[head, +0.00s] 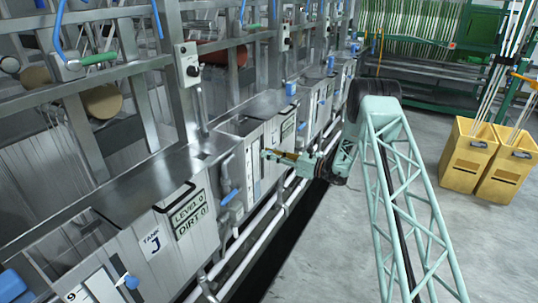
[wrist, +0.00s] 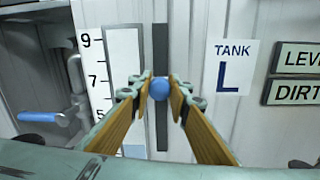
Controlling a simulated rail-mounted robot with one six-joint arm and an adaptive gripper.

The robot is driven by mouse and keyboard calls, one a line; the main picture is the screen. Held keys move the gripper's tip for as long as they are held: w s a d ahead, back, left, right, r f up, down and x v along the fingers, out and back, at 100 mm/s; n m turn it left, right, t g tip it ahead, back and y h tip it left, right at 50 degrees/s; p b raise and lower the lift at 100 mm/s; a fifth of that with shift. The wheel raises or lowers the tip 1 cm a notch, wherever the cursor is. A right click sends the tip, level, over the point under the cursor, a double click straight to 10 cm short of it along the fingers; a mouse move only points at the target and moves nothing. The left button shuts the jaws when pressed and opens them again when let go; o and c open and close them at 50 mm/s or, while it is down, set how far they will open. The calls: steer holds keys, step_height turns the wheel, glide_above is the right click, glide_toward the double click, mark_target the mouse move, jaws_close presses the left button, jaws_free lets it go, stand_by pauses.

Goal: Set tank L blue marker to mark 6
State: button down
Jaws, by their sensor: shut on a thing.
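The blue marker (wrist: 159,89) is a small blue ball in front of a dark vertical slot (wrist: 160,45) on the tank L front. My gripper (wrist: 160,97) is shut on it, one fingertip on each side. The number scale (wrist: 92,70) to the left shows 9, 7 and a partly covered 5. In the picture the ball sits slightly below the height of the 7. The "TANK L" label (wrist: 231,67) is right of the slot. In the head view my gripper (head: 266,155) is at the tank front, and the marker cannot be made out.
A blue-handled lever (wrist: 57,118) stands out left of the scale. LEVEL and DIRT plates (wrist: 296,75) are at the right. Tank J (head: 150,243) is nearer in the head view. Yellow bins (head: 470,155) stand at the right, with open floor between.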

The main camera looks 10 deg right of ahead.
step_height(320, 180, down, 4)
steer(key=shift+r+b, duration=0.25)
steer(key=shift+b, duration=0.35)
steer(key=c, duration=2.4)
jaws_free()
steer(key=shift+d, duration=0.1)
steer(key=v, duration=1.2)
steer(key=shift+r, duration=0.1)
